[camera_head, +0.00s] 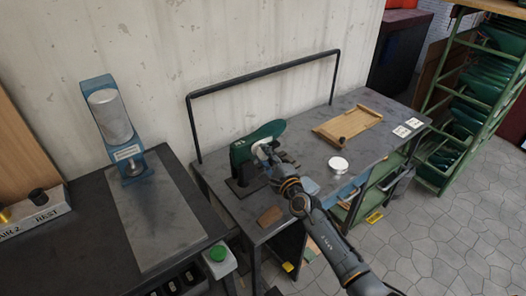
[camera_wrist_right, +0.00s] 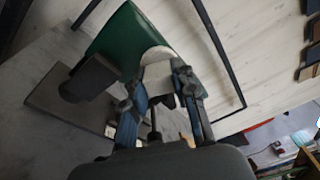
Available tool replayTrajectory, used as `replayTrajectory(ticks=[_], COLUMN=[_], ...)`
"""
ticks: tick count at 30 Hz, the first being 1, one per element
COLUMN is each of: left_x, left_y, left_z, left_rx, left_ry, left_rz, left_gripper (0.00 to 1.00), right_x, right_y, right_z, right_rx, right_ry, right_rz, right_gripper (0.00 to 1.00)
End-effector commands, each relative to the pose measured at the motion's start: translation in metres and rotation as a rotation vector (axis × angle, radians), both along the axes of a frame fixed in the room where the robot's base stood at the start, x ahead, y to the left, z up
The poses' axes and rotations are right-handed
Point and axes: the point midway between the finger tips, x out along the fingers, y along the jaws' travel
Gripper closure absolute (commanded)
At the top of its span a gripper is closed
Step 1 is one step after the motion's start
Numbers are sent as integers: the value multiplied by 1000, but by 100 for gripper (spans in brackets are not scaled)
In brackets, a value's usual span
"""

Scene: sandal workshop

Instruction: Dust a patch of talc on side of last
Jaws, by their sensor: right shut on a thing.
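The green last (camera_head: 265,133) is mounted on a dark stand (camera_head: 246,186) on the bench, against the wall side. It also shows in the right wrist view (camera_wrist_right: 125,42). My right gripper (camera_head: 267,155) is shut on a white pad (camera_wrist_right: 157,72), which is at the side of the last and appears to touch it. The pad's contact face and any talc beneath it are hidden. A round white dish (camera_head: 337,164), perhaps of talc, sits on the bench to the right. My left gripper is not in view.
A wooden tray (camera_head: 347,125) lies behind the white dish, with white cards (camera_head: 402,131) at the bench's right end. A brown piece (camera_head: 270,217) lies near the front edge. A black rail (camera_head: 265,74) stands behind the last. A press (camera_head: 113,125) stands left.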

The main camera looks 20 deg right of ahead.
Motion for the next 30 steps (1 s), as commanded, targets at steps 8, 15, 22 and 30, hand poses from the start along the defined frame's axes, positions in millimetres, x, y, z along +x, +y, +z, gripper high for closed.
replayTrajectory(ticks=[8, 15, 22, 30], left_x=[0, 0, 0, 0], left_y=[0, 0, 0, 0], left_z=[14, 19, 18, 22], left_rx=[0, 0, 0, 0], left_ry=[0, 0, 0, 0], left_rz=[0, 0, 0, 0], left_gripper=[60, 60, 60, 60], right_x=[-29, -45, -45, -55], right_y=[-6, -9, -9, -12], right_z=[2, 1, 1, 1], right_rx=[0, 0, 1, -1], right_ry=[0, 0, -1, 0], right_rz=[0, 0, 0, -1], right_gripper=[98, 98, 98, 98])
